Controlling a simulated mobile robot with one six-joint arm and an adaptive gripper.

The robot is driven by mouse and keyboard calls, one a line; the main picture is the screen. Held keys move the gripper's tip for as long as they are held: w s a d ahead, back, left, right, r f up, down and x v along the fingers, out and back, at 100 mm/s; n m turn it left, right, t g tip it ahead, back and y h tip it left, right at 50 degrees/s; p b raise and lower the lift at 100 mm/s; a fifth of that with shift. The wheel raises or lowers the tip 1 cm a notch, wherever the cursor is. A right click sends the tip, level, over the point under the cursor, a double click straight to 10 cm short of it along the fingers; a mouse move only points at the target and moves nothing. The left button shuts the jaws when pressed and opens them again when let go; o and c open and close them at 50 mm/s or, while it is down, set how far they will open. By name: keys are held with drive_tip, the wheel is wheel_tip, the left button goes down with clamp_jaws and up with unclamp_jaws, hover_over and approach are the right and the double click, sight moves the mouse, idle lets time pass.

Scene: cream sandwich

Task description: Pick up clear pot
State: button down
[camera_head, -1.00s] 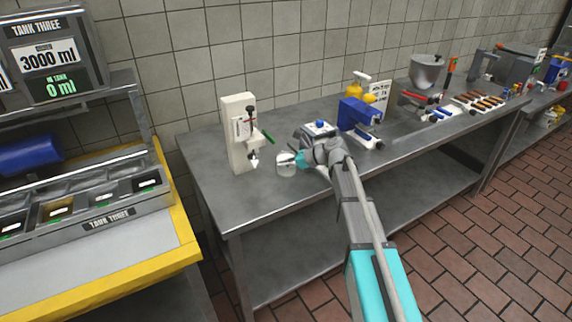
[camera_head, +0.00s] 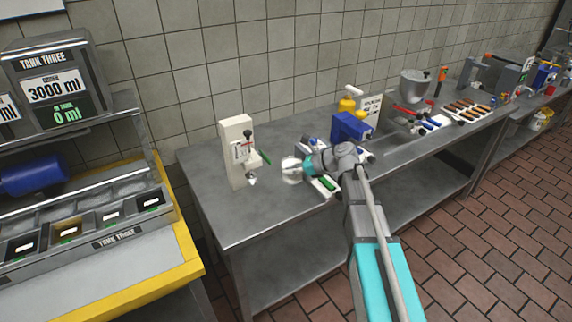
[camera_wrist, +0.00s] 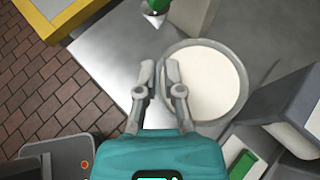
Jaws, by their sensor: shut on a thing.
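The clear pot (camera_head: 292,170) is a small see-through vessel with white contents, at the end of my gripper (camera_head: 304,167) in the head view. In the wrist view the pot (camera_wrist: 207,82) is a round rim around a cream-white surface, just right of the fingertips. My gripper (camera_wrist: 160,75) is shut on the pot's near wall, with its two fingers close together. The pot looks upright and seems raised above the steel table (camera_head: 225,213). How high it is held I cannot tell.
A grey device with a green strip (camera_head: 324,185) lies close by, below my gripper. A blue machine (camera_head: 350,128) stands at the right. The table's left front is clear.

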drive_tip(key=s+d+r+p, duration=0.2)
drive_tip(key=s+d+r, duration=0.1)
drive_tip(key=s, duration=0.3)
drive_tip(key=shift+d+r, duration=0.15)
drive_tip(key=shift+d, duration=0.45)
drive_tip(key=shift+s, duration=0.1)
